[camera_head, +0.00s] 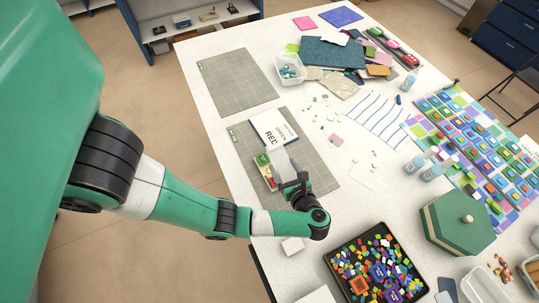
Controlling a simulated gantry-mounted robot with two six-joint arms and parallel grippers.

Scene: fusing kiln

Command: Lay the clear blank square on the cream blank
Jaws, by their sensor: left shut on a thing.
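My left gripper (288,178) is over the near grey grid mat, shut on a pale, greyish see-through piece (280,160) that looks like the clear blank. The piece is partly hidden by the fingers. It overlaps the edge of a red, green and yellow box in the picture; I cannot tell its height above the mat. A small cream-white square piece (292,246) lies on the table below my wrist and may be the cream blank. A faint clear square (367,177) lies on the white table to the right. My right gripper is not in view.
The near grid mat (325,180) holds a white notebook (270,129) and the colourful box (264,171). A black tray of coloured chips (343,277), a green lidded hexagonal box (455,222) and bottles (414,165) stand to the right. The far grid mat (238,82) is clear.

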